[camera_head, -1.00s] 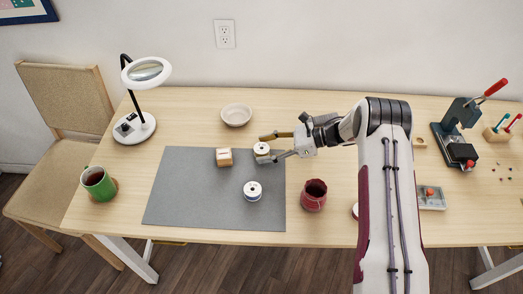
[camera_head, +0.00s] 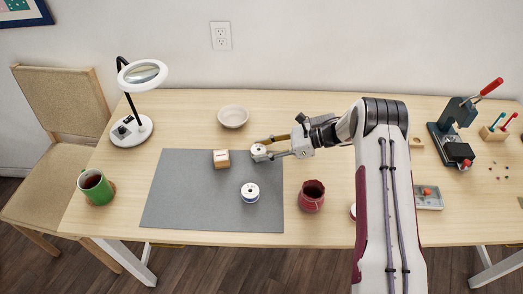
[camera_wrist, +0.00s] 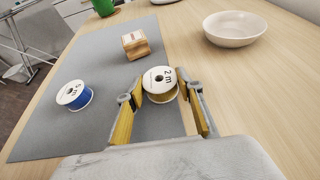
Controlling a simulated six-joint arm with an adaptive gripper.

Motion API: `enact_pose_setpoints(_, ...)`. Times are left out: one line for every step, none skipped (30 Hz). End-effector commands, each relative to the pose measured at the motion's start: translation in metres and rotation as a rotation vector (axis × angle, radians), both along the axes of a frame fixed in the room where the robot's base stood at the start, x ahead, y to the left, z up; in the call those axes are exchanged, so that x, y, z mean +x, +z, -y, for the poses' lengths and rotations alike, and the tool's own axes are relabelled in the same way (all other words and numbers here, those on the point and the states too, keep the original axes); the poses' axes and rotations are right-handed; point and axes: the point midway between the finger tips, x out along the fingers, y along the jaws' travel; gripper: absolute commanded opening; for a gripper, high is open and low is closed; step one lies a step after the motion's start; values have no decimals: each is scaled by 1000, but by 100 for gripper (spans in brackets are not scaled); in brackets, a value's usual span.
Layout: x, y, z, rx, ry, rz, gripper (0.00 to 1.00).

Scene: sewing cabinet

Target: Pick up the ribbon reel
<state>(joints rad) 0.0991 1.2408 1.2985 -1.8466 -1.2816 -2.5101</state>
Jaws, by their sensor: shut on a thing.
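A ribbon reel with a white top marked "2 m" and a yellowish wound side (camera_head: 257,150) is at the right part of the grey mat (camera_head: 180,205). It also shows in the wrist view (camera_wrist: 160,77). My gripper (camera_head: 263,149) is shut on this reel, with one finger on each side; the wrist view shows the fingers (camera_wrist: 160,88) too. I cannot tell whether the reel is off the mat. A second reel with a white top and blue winding (camera_head: 250,191) stands on the mat, apart from my gripper, and shows at left in the wrist view (camera_wrist: 74,95).
A small wooden block (camera_head: 221,159) stands on the mat left of the held reel. A pale bowl (camera_head: 233,117) is behind. A dark red pot (camera_head: 311,196), a green mug (camera_head: 96,187) and a magnifier lamp (camera_head: 131,128) stand around the mat. The mat's left part is clear.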

Motion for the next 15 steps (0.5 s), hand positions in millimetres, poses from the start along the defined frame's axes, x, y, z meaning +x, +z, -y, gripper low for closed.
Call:
enact_pose_setpoints(0,2,0,0,0,1,20)
enact_pose_setpoints(0,3,0,0,0,1,20)
enact_pose_setpoints(0,4,0,0,0,1,20)
enact_pose_setpoints(0,6,0,0,0,1,20)
enact_pose_setpoints(0,7,0,0,0,1,20)
enact_pose_setpoints(0,10,0,0,0,1,20)
enact_pose_setpoints(0,13,0,0,0,1,20)
enact_pose_setpoints(0,16,0,0,1,2,20)
enact_pose_setpoints(1,20,0,0,1,3,20)
enact_pose_setpoints(0,23,0,0,1,3,20)
enact_pose_setpoints(0,26,0,0,1,3,20)
enact_pose_setpoints(0,31,0,0,1,3,20)
enact_pose_setpoints(0,35,0,0,1,3,20)
enact_pose_setpoints(0,39,0,0,1,2,20)
enact_pose_setpoints(0,44,0,0,1,2,20)
